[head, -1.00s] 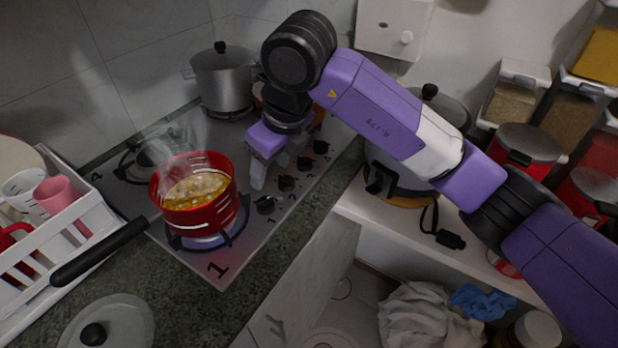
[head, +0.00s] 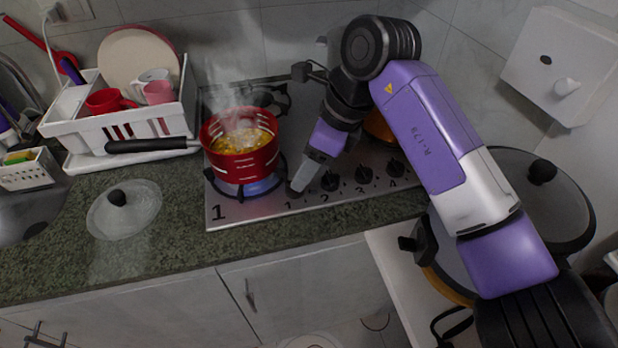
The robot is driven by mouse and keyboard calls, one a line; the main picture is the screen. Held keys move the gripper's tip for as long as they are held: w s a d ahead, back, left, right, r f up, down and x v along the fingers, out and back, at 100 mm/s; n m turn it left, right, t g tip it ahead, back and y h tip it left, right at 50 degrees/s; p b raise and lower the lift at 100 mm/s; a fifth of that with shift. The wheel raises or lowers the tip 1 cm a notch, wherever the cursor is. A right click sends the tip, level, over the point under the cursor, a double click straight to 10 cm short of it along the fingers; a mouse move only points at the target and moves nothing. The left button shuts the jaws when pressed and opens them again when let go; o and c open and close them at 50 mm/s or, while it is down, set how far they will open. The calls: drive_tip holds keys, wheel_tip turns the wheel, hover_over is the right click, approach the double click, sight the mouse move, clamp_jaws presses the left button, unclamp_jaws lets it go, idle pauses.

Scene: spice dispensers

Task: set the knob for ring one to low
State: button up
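The stove (head: 262,204) has a row of black knobs along its front edge, marked 1 to 4. Knob one (head: 293,194) is mostly hidden behind my gripper (head: 299,184); only a dark bit shows above its label. My gripper points down at knob one, its fingers at or very close to it. I cannot tell whether they touch it, how far apart they are, or how the knob is turned. Ring one (head: 250,188), at the front left, burns with a blue flame under a red pot (head: 240,160) of steaming yellow food.
The pot's black handle (head: 150,145) sticks out left. Knobs two (head: 330,181), three (head: 363,174) and four (head: 395,168) stand right of my gripper. A glass lid (head: 125,212) lies on the counter near a white dish rack (head: 90,135). A large lidded pot (head: 560,205) stands right.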

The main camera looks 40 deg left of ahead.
drive_tip(key=shift+x, duration=2.5)
clamp_jaws()
